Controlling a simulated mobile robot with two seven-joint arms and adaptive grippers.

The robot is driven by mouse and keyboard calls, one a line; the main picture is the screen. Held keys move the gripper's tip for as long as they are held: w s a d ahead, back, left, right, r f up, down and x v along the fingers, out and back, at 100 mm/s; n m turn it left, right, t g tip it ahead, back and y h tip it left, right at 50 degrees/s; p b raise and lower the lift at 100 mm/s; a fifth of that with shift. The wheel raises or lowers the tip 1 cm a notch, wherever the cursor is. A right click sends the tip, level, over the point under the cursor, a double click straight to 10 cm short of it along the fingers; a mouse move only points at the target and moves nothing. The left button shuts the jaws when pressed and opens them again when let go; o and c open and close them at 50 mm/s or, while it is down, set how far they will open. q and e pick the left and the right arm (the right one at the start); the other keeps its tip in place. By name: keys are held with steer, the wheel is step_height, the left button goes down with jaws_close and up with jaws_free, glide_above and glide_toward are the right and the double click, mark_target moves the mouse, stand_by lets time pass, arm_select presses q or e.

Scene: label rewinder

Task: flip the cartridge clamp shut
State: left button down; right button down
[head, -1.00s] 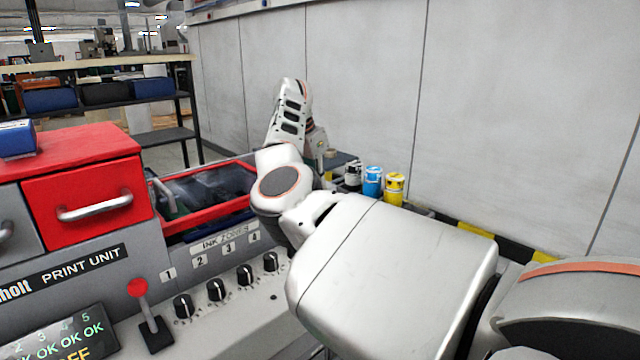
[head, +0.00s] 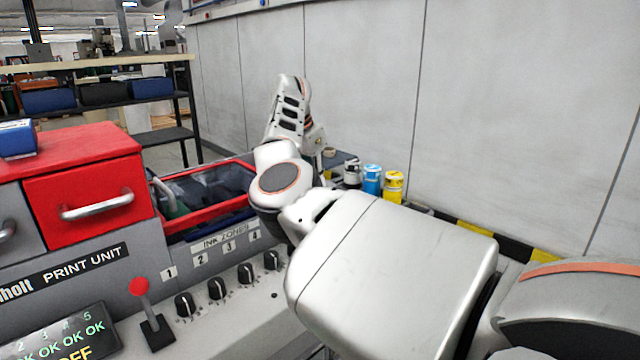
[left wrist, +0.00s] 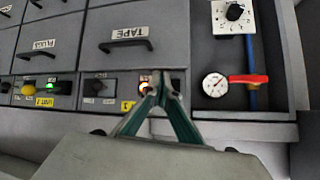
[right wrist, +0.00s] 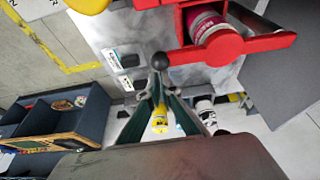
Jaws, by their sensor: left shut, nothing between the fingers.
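In the right wrist view a red clamp arm (right wrist: 228,46) with a black ball knob (right wrist: 160,60) lies across a holder with a magenta-banded cartridge (right wrist: 209,24). My right gripper (right wrist: 158,72) looks shut, its fingertips together right by the knob. I cannot tell whether they touch it. In the head view my own right arm hides this gripper, and I cannot make out the clamp. My left gripper (left wrist: 160,77) is shut and empty, in front of a grey drawer and switch panel, away from the clamp.
Blue (head: 372,180) and yellow (head: 393,187) ink bottles stand by the wall beyond my right arm. The print unit with a red drawer (head: 90,185) and black knobs is at left. The left wrist view shows a gauge (left wrist: 215,85) and red valve handle (left wrist: 248,79).

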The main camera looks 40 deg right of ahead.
steer(key=v, duration=1.1)
steer(key=shift+a+r, duration=0.15)
steer(key=shift+r, duration=0.15)
